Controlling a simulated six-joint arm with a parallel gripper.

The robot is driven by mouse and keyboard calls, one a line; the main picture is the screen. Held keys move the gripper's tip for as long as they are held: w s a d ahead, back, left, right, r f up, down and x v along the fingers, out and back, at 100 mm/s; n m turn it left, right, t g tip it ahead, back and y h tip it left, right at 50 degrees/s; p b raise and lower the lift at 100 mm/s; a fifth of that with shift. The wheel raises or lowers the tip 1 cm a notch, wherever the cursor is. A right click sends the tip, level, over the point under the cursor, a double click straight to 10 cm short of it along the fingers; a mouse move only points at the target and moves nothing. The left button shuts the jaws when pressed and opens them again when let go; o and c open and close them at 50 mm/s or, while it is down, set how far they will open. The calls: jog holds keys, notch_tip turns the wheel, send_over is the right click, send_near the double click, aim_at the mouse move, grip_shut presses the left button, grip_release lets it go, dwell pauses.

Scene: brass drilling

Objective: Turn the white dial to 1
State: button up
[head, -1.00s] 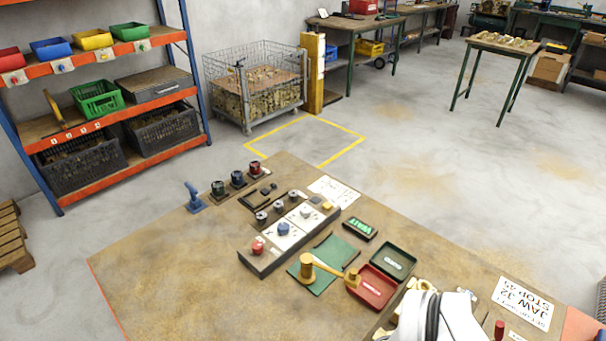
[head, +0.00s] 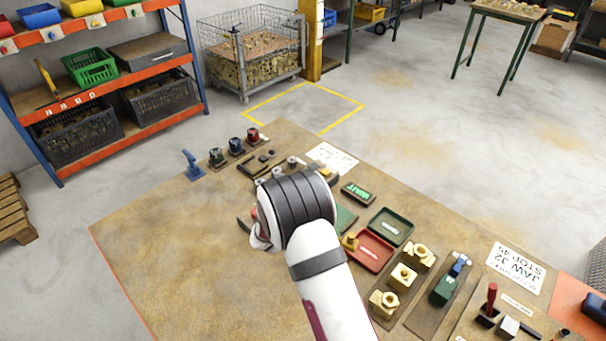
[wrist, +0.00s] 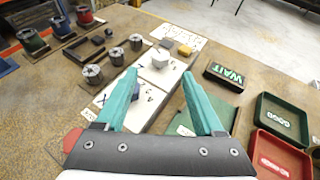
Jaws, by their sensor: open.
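The white dial (wrist: 160,58) sits on a white panel plate with markings, on the dark control box; I cannot read its setting. A blue dial (wrist: 136,91) sits on the nearer plate, partly behind the left finger. My gripper (wrist: 158,76) is open, with teal fingers apart above the box. In the picture both dials lie between or just beyond the fingers, and neither is visibly touched. In the head view my arm hides the dials and my fingers. A sign (wrist: 226,75) beside the box reads WAIT in green; it also shows in the head view (head: 357,193).
A red knob (wrist: 73,140) is near my gripper's left base. A yellow button (wrist: 185,50) is at the far end. Green (head: 390,227) and red (head: 374,251) trays lie to the right. The bench's left part is clear.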

jog(key=x, duration=0.9)
jog(key=shift+w+d, duration=0.15)
jog(key=shift+w, duration=0.05)
grip_shut()
